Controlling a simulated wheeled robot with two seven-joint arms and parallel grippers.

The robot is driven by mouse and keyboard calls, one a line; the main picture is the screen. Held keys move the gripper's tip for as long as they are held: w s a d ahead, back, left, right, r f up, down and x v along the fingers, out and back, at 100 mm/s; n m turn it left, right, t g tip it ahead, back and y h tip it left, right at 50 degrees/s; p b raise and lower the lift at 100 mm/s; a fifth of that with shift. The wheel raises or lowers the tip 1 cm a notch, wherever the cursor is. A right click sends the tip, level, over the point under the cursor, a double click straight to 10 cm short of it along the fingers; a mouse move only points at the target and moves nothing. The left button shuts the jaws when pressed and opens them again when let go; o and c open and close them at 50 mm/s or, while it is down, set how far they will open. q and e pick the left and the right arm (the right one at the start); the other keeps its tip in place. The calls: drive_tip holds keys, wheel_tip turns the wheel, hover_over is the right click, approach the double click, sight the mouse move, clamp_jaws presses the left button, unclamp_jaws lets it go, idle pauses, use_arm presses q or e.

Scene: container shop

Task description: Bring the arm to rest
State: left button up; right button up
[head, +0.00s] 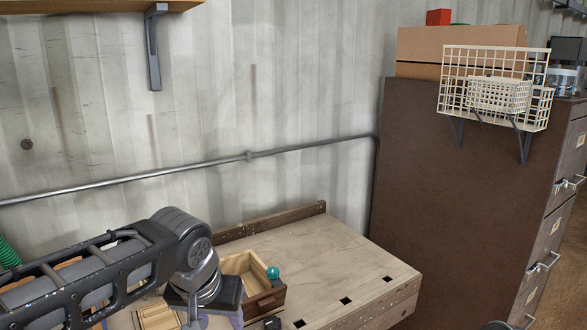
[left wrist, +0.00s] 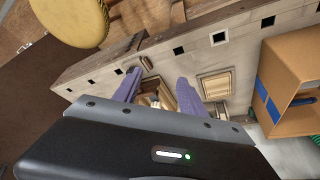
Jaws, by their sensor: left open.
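My left arm reaches in from the left in the head view, over the wooden workbench (head: 335,255). My left gripper (head: 212,321) points down near the bench's front edge, its fingers partly cut off by the frame. In the left wrist view the two purple fingers of this gripper (left wrist: 157,84) stand wide apart, with nothing visibly held between them. The bench (left wrist: 215,38) shows beyond the fingers. My right gripper does not show.
An open wooden box (head: 243,264) sits beside the gripper, with a small teal ball (head: 273,272) at its edge. A brown filing cabinet (head: 460,190) stands right of the bench. A yellow round seat (left wrist: 75,18) and a cardboard box (left wrist: 292,75) show in the wrist view. The bench's right part is clear.

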use_arm(q)
drive_tip(key=d+f+g+h+p, duration=0.1)
drive_tip(key=d+f, duration=0.2)
drive_tip(key=f, duration=0.7)
drive_tip(key=d+f+g+h+p, duration=0.1)
drive_tip(key=d+f+h+p, duration=0.1)
drive_tip(key=f, duration=0.9)
drive_tip(key=s+f+n+g+p, duration=0.1)
drive_tip(key=s+f+n+p, duration=0.1)
drive_tip(key=s+f, duration=1.7)
drive_tip(key=shift+s+d+f+n+g+h+p, duration=0.2)
drive_tip(key=shift+d+n+g+h+p, duration=0.15)
drive_tip(key=shift+p, duration=0.3)
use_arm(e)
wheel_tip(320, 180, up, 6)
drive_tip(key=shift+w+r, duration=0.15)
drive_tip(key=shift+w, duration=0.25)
